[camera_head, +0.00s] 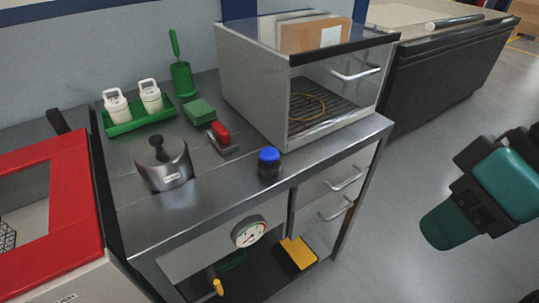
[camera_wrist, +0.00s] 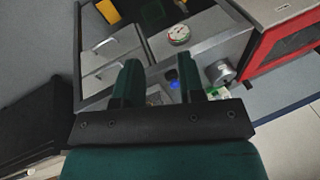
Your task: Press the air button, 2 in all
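A button with a blue cap on a dark round body (camera_head: 269,163) stands upright near the front edge of the steel bench; I take it for the air button. It also shows small in the wrist view (camera_wrist: 174,84), between my fingers but well beyond them. My gripper (camera_head: 448,224) is off to the right of the bench in the head view, over the floor and apart from everything. In the wrist view my gripper (camera_wrist: 161,74) has its two green fingers spread with nothing held between them.
A red-framed box (camera_head: 62,180) is at left. A gauge (camera_head: 249,231) is on the bench front.

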